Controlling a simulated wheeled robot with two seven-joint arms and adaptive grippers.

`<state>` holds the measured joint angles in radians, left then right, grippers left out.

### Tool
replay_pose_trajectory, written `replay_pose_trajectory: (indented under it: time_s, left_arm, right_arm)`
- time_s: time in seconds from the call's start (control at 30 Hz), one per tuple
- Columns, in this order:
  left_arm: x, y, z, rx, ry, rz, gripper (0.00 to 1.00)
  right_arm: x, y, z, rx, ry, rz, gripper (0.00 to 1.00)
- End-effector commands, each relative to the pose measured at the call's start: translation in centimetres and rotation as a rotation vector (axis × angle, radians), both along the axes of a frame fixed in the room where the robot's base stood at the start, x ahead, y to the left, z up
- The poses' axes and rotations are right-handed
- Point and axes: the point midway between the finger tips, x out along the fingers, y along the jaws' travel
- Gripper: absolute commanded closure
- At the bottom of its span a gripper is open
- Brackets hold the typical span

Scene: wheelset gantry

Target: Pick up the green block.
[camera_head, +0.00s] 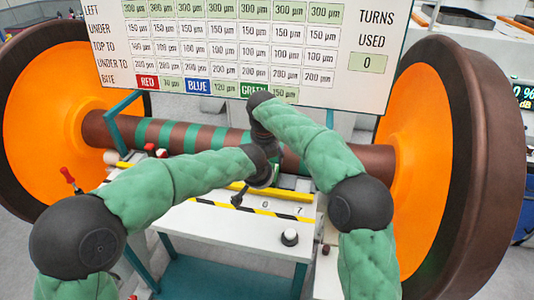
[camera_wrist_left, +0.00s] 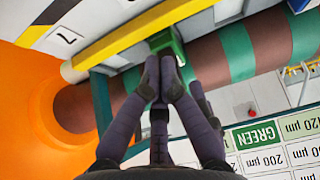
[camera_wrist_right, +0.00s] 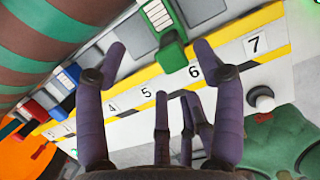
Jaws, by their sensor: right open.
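The green block (camera_wrist_right: 172,57) sits at the striped, numbered strip, near the 5 and 6, in the right wrist view. My right gripper (camera_wrist_right: 160,52) is open, its two fingertips on either side of the block with gaps to both. A green piece, which looks like the same block (camera_wrist_left: 172,46), shows just beyond the fingertips of my left gripper (camera_wrist_left: 159,72) in the left wrist view. The left fingertips are together, with nothing visible between them. In the head view the arms largely hide the grippers and the block.
The wheelset axle (camera_head: 190,137) with green bands runs behind the bench (camera_head: 200,225), between two big orange wheels. A board (camera_head: 230,50) stands above it. A red piece (camera_wrist_right: 70,77) and a blue piece (camera_wrist_right: 36,109) stand farther along the strip. Both forearms are close together.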

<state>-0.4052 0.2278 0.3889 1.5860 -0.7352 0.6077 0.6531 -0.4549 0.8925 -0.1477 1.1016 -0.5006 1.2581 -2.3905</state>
Motion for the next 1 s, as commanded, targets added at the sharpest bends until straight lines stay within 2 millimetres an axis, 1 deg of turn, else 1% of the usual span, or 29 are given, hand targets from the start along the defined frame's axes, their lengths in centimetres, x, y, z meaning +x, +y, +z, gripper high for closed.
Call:
replay_pose_trajectory:
  time_s: [0.03, 0.1, 0.3, 0.5, 0.7, 1.0]
  left_arm:
    - [0.0, 0.0, 0.0, 0.0, 0.0, 0.0, 1.0]
    - [0.0, 0.0, 0.0, 0.0, 0.0, 0.0, 1.0]
    - [0.0, 0.0, 0.0, 0.0, 0.0, 0.0, 1.0]
    - [0.0, 0.0, 0.0, 0.0, 0.0, 0.0, 1.0]
    - [0.0, 0.0, 0.0, 0.0, 0.0, 0.0, 1.0]
    - [0.0, 0.0, 0.0, 0.0, 0.0, 0.0, 1.0]
  right_arm:
    - [0.2, -0.1, -0.9, -0.001, 0.002, 0.0, 0.31]
    - [0.5, -0.1, -2.2, -0.001, 0.003, -0.001, 0.31]
    - [1.4, -0.3, -5.4, 0.0, 0.003, 0.0, 0.31]
    - [2.1, -0.5, -7.9, -0.001, 0.001, 0.0, 0.31]
    - [2.4, -0.5, -8.9, 0.001, -0.001, 0.0, 0.31]
    - [2.5, -0.5, -9.1, 0.001, -0.001, 0.0, 0.31]
